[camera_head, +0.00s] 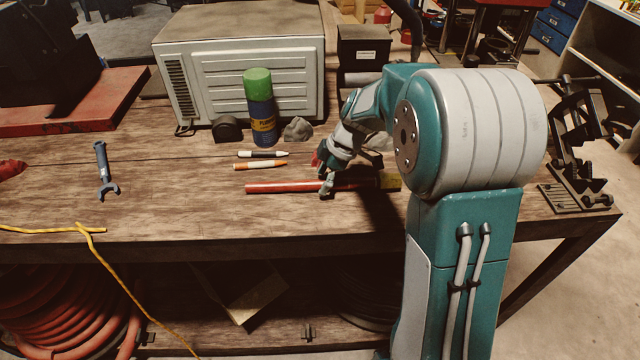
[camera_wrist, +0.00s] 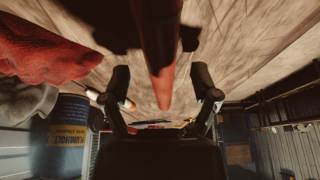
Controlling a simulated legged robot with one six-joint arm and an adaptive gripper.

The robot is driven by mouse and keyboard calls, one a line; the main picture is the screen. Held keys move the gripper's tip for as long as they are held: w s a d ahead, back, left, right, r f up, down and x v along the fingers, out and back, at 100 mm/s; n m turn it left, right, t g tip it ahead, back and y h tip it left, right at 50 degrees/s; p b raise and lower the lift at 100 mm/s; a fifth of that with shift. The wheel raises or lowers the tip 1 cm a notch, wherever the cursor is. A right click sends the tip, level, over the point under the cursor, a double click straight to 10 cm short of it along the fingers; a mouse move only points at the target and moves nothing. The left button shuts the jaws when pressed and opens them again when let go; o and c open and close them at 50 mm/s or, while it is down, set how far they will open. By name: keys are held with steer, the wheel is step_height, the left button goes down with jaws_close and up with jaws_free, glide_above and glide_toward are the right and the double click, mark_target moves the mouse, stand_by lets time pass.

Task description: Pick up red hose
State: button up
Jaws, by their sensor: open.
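The red hose (camera_head: 280,187) is a thin straight rod lying flat on the wooden workbench, near its front edge. Its right part is partly hidden by my arm and its shadow. My gripper (camera_head: 326,186) is low over the hose, around its middle. In the wrist view the hose (camera_wrist: 160,60) runs from the top edge down between my two open fingers (camera_wrist: 160,85), with a finger on each side. I cannot tell whether either finger touches it.
Two markers, one white (camera_head: 262,154) and one orange (camera_head: 260,165), lie just behind the hose. A green-capped spray can (camera_head: 262,115), a grey lump (camera_head: 297,129) and a large grey box (camera_head: 240,70) stand farther back. A wrench (camera_head: 103,170) lies left.

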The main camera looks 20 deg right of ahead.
steer(key=shift+a+f, duration=0.2)
steer(key=shift+f, duration=0.3)
jaws_close()
